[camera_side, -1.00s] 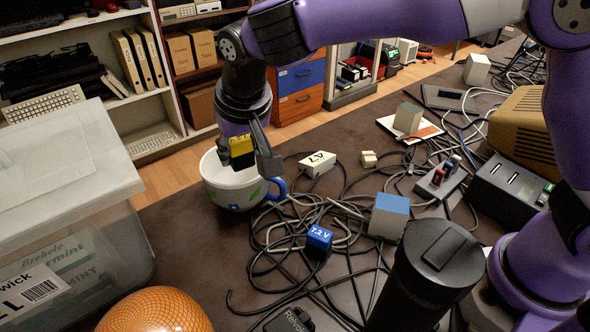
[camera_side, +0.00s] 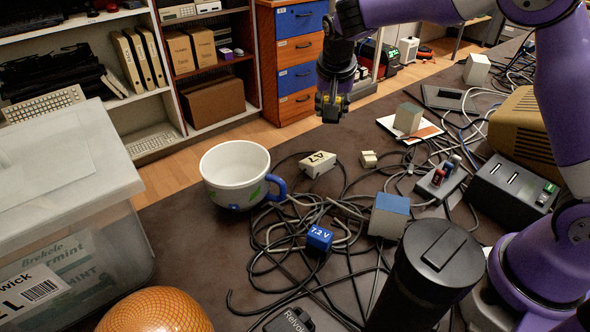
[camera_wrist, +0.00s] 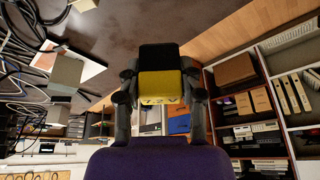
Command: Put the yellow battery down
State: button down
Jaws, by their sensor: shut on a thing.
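The yellow battery (camera_wrist: 160,88), with a black end, is held between the two fingers of my gripper (camera_wrist: 162,95) in the wrist view. In the side view my gripper (camera_side: 332,108) is near the table's far edge, and the battery (camera_side: 329,113) shows small and dark yellow between its fingers. My gripper is shut on the battery. It appears to hang above the dark table (camera_side: 180,262), with no support seen under it. The exact height is hard to tell.
A white mug (camera_side: 232,172) with a blue handle stands left of my gripper. A white A7 block (camera_side: 318,164), a blue 7.2 V battery (camera_side: 319,238) and a grey-blue block (camera_side: 389,215) lie among tangled black cables. A grey block (camera_side: 407,118) stands on a card at right.

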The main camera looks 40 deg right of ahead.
send_over(342, 136)
jog(key=f, duration=0.3)
jog(key=s+a+f, duration=0.1)
jog(key=shift+f, duration=2.25)
jog(key=shift+f, duration=0.15)
jog(key=shift+c, duration=2.3)
grip_release()
